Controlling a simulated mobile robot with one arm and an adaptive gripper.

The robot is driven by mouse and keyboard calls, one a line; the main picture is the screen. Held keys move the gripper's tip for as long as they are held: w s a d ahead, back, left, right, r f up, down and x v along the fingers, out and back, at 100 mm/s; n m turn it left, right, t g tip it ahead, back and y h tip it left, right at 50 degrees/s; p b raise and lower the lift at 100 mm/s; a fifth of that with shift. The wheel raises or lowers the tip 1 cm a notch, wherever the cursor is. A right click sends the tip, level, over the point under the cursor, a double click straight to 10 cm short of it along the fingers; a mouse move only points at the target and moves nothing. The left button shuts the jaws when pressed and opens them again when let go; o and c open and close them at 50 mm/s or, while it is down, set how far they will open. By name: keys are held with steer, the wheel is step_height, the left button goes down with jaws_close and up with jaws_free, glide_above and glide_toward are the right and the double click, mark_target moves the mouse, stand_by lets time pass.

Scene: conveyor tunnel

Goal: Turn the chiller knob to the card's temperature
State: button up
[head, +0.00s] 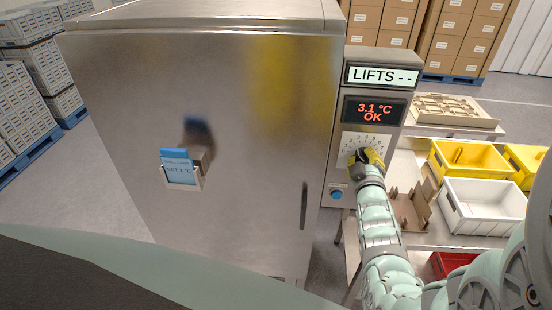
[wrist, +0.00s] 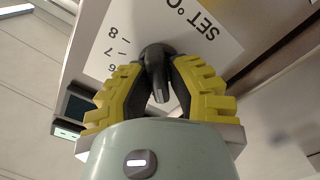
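The chiller knob (wrist: 158,62) is dark, with a lever-like grip, on a white dial plate (wrist: 205,35) printed "SET °C" and numbers. In the wrist view my gripper (wrist: 160,72) has its yellow, dark-padded fingers closed on both sides of the knob. In the head view my gripper (head: 366,156) covers the knob and part of the dial. The red display (head: 374,111) reads 3.1 °C OK. The card (head: 180,171) sits in a holder on the steel chiller door (head: 240,110). It reads "SET" and a temperature; the digit is too small to read surely.
A screen (head: 382,76) above reads "LIFTS --". A blue button (head: 337,194) is lower left of the dial. A table to the right holds a yellow crate (head: 433,160), a white crate (head: 450,205) and a brown fixture (head: 407,207).

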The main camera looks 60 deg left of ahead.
steer(key=o, duration=0.4)
steer(key=shift+o, duration=0.2)
steer(key=shift+s, duration=0.1)
steer(key=v, duration=1.1)
steer(key=shift+s+d, duration=0.2)
steer(key=shift+d, duration=0.15)
steer(key=shift+r, duration=0.1)
